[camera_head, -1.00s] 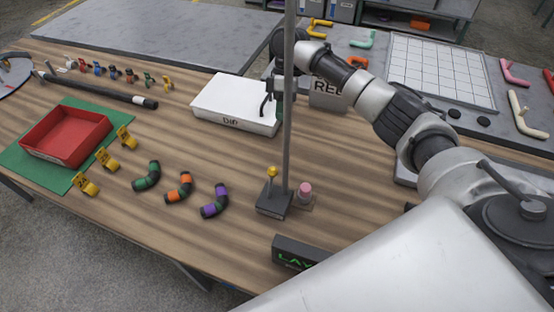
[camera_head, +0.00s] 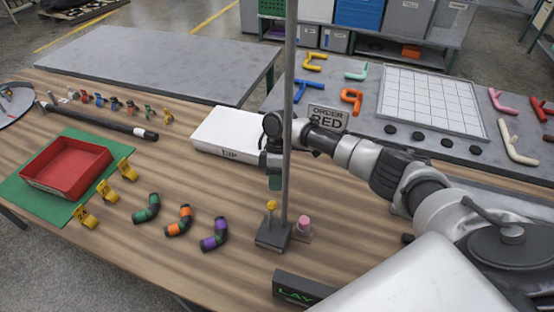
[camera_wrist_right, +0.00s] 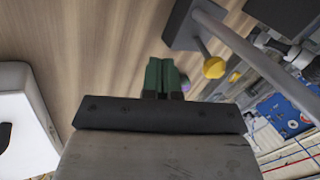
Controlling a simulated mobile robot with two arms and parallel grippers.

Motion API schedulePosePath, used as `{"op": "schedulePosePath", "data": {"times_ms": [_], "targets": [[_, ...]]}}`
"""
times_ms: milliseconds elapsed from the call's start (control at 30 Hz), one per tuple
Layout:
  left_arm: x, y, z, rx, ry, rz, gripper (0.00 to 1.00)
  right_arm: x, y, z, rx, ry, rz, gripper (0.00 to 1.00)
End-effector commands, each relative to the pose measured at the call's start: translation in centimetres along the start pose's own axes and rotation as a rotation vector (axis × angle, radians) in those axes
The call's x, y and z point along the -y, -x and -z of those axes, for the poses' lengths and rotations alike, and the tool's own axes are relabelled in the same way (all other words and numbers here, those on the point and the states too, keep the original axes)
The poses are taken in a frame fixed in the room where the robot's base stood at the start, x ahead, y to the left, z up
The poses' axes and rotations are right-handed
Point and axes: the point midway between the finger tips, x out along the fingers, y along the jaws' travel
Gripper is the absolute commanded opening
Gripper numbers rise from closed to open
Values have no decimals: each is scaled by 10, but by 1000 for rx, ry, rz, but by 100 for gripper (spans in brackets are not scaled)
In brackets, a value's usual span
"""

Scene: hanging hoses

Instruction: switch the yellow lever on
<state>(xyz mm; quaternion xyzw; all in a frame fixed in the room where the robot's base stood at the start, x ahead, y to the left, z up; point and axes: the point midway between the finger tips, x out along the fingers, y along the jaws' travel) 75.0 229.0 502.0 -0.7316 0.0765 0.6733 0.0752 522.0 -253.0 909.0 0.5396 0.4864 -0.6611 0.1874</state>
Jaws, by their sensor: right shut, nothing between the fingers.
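The yellow lever (camera_head: 271,206) is a short stalk with a yellow ball knob, standing upright on a dark base (camera_head: 267,238) beside the pole's foot. In the right wrist view its yellow knob (camera_wrist_right: 215,67) shows just right of my fingertips. My right gripper (camera_head: 275,184) has green fingers and points down. It appears just above the knob in the head view, apart from it. Its fingers (camera_wrist_right: 163,74) are shut with nothing between them. My left gripper is not in view.
A tall grey pole (camera_head: 289,120) rises from the base, close to my right gripper. A pink button (camera_head: 303,222) stands right of the lever. A white DIP box (camera_head: 215,133) lies behind left. Coloured hose pieces (camera_head: 214,235) lie left. A LAY sign (camera_head: 298,289) stands in front.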

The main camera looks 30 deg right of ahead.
Motion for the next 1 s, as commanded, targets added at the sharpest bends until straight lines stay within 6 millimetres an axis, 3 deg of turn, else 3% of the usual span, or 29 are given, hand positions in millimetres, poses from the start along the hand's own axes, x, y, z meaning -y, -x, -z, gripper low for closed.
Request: {"op": "schedulePosePath", "data": {"times_ms": [33,233,700,1000], "targets": [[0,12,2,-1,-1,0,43,11,3,1,1,3,0,0],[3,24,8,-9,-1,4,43,33,-5,3,1,2,0,0],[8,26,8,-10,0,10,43,38,-9,4,0,0,0,0],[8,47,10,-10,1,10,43,53,-4,8,0,1,1,0]]}}
